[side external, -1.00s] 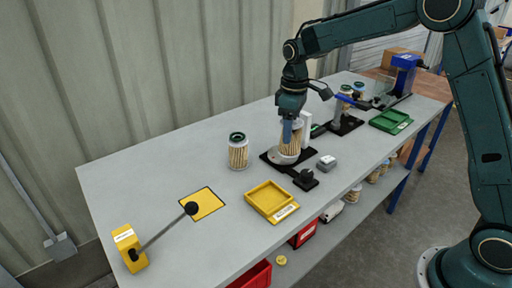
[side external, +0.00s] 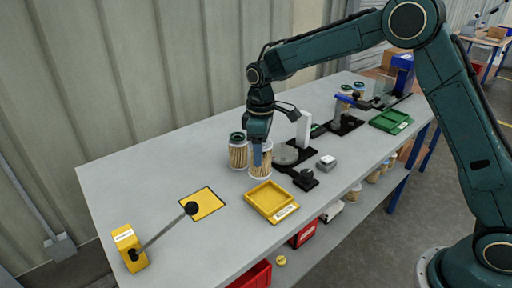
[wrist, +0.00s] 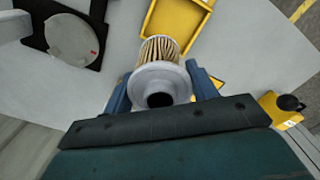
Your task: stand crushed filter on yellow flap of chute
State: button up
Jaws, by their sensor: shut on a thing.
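My gripper (side external: 259,150) is shut on a pleated filter (side external: 261,171) with a pale end cap, held upright over the bench. In the wrist view the filter (wrist: 158,50) sits between the blue fingers (wrist: 162,84). I cannot make out crush damage on it, or whether its base clears the bench. The yellow flap (side external: 207,204) is a flat square in the bench top, to the left of and nearer than my gripper. Nothing stands on it. A lever with a black knob reaches over its edge from a yellow box (side external: 128,246).
A green-topped filter (side external: 238,153) stands close beside the held one, on its left. A yellow tray (side external: 268,198) lies in front, right of the flap. The black fixture with a round plate (side external: 286,155) is empty, behind right.

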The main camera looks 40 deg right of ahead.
jog(key=w+a+f+n, duration=0.1)
jog(key=w+a+n, duration=0.2)
jog(key=a+n, duration=0.3)
jog(key=w+a+f+n, duration=0.1)
jog(key=w+a+n, duration=0.3)
jog(key=a, duration=0.5)
jog(key=shift+a+f+n, duration=0.2)
jog(key=shift+a+n, duration=0.15)
jog(key=shift+n, duration=0.85)
jog(key=shift+f, duration=0.1)
jog(key=shift+f, duration=1.65)
jog(key=shift+f, duration=0.55)
jog(key=o, duration=1.5)
jog(key=shift+c, duration=0.2)
